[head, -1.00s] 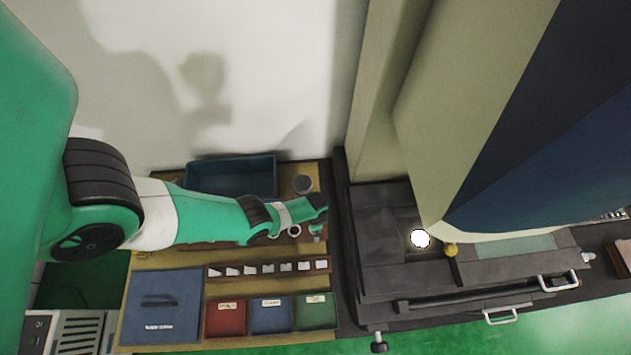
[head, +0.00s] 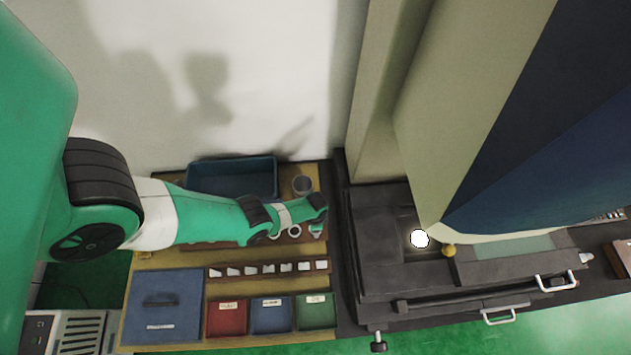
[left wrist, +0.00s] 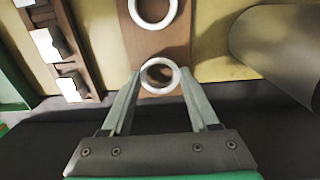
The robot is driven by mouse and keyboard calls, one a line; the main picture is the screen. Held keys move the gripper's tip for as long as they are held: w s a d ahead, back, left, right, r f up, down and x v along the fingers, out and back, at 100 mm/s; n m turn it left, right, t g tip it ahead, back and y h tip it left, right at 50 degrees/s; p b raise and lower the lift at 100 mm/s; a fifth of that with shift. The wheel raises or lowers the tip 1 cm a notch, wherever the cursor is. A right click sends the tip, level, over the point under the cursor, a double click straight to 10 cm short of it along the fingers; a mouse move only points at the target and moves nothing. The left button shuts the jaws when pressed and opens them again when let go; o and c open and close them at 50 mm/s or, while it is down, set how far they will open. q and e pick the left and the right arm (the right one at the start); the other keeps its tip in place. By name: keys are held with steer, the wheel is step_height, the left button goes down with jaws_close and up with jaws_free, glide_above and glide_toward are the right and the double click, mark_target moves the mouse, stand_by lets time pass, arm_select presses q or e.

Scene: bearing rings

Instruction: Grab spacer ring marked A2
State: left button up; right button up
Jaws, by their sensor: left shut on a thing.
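My left gripper (left wrist: 160,80) has its two fingers on either side of a white spacer ring (left wrist: 160,90) and is shut on it. The ring is at the end of a brown wooden rack (left wrist: 160,43); I cannot tell whether it is lifted. No A2 marking can be read. Another white ring (left wrist: 153,27) lies further along the rack, apart from the fingers. In the head view my left gripper (head: 316,230) is at the right end of the ring row, small and partly hidden by its wrist. My right gripper is not in view.
A grey cylindrical cup (head: 303,185) stands behind the gripper, beside a dark blue bin (head: 230,178). In front are a strip of white label cards (head: 268,268) and red (head: 226,318), blue (head: 270,314) and green (head: 315,311) trays. A dark machine bed is at the right.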

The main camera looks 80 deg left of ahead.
arm_select(q)
step_height(320, 180, up, 4)
steer(key=p, duration=0.2)
steer(key=shift+d+f+p, duration=0.1)
steer(key=shift+f+p, duration=0.05)
steer(key=shift+p, duration=0.25)
steer(key=d+r+p, duration=0.4)
steer(key=d, duration=0.3)
steer(key=w+d+r+p, duration=0.1)
steer(key=d+r+p, duration=0.3)
steer(key=d, duration=0.2)
steer(key=shift+w+d+r+p, duration=0.25)
steer(key=shift+d+p, duration=0.1)
steer(key=shift+d, duration=0.05)
